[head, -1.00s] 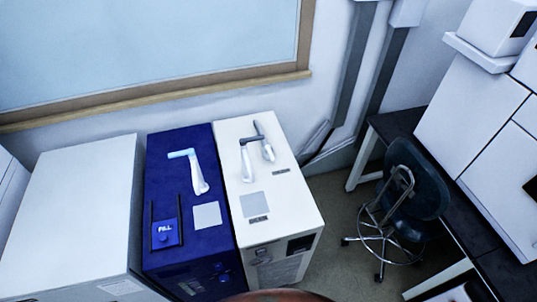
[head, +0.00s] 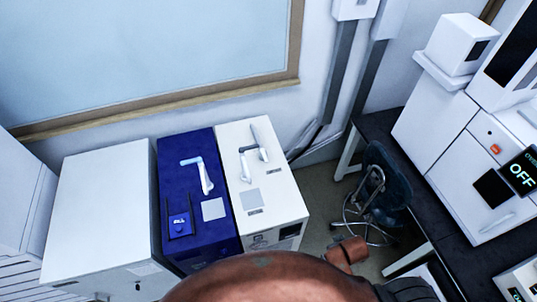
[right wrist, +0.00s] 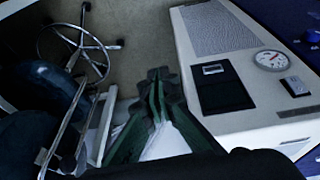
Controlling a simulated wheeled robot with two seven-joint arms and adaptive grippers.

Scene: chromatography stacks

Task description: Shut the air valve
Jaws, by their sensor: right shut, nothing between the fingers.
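In the head view a white cabinet (head: 284,205) has a dark grey lever handle (head: 248,149) and a paler upright fitting (head: 261,140) on its top. I cannot read which handle is the air valve. My right gripper (right wrist: 158,78) is shut and empty in the right wrist view, apart from the handles and beside a white cabinet front with a round gauge (right wrist: 271,60). My left gripper is not in view.
A stool (head: 375,190) stands right of the cabinets, by a dark bench (head: 435,215). Instruments, one with an OFF display (head: 520,172), are at the right. A larger white cabinet (head: 100,210) is on the left. My brown arm parts cover the bottom middle.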

